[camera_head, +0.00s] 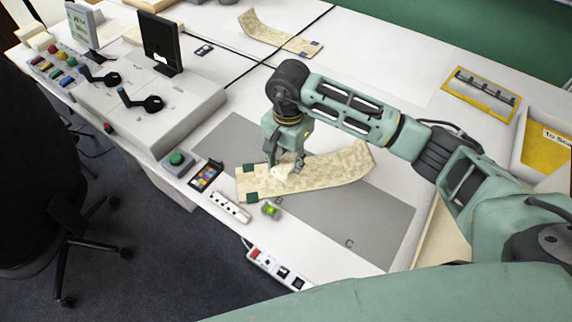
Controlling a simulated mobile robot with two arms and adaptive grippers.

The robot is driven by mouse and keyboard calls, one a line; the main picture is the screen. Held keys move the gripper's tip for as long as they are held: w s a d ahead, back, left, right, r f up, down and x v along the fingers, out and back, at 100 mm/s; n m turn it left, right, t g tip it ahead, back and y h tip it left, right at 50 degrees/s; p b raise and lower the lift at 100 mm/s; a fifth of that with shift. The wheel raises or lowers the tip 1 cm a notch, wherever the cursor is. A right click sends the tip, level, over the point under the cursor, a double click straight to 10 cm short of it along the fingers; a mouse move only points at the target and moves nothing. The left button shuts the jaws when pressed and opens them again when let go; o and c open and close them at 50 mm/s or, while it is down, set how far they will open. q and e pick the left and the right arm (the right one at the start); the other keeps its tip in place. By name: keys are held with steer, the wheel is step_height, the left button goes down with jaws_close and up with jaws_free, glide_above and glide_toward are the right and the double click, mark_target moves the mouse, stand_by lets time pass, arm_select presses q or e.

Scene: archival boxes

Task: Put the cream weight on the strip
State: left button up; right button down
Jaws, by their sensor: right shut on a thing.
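The strip (335,165) is a long cream, mottled sheet lying across the grey mat, its right end curling up. Small dark green pieces (250,196) sit at its left end. My right gripper (287,165) points down over the strip's left half. It is shut on the cream weight (284,171), a small pale lump partly hidden by the fingers. The weight is at or just above the strip; I cannot tell if it touches. My left gripper is not in view.
A grey mat (340,225) lies under the strip. A colour chart (206,176), a white bar (230,207) and a green level (271,210) are near the front edge. Another strip (265,32) lies at the back.

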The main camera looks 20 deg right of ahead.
mark_target(286, 160)
steer(key=shift+w+a+f, duration=0.2)
steer(key=shift+w+f, duration=0.1)
steer(key=shift+w, duration=0.05)
steer(key=shift+f, duration=0.4)
step_height(286, 160, down, 2)
steer(key=shift+s+f+p, duration=0.1)
steer(key=shift+f+p, duration=0.05)
steer(key=shift+p, duration=0.4)
steer(key=shift+f, duration=0.55)
steer(key=c, duration=1.4)
jaws_free()
steer(key=shift+c, duration=0.2)
steer(key=o, duration=0.3)
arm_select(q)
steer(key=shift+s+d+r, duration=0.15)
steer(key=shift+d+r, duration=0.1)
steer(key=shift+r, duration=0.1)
arm_select(e)
steer(key=shift+o, duration=0.2)
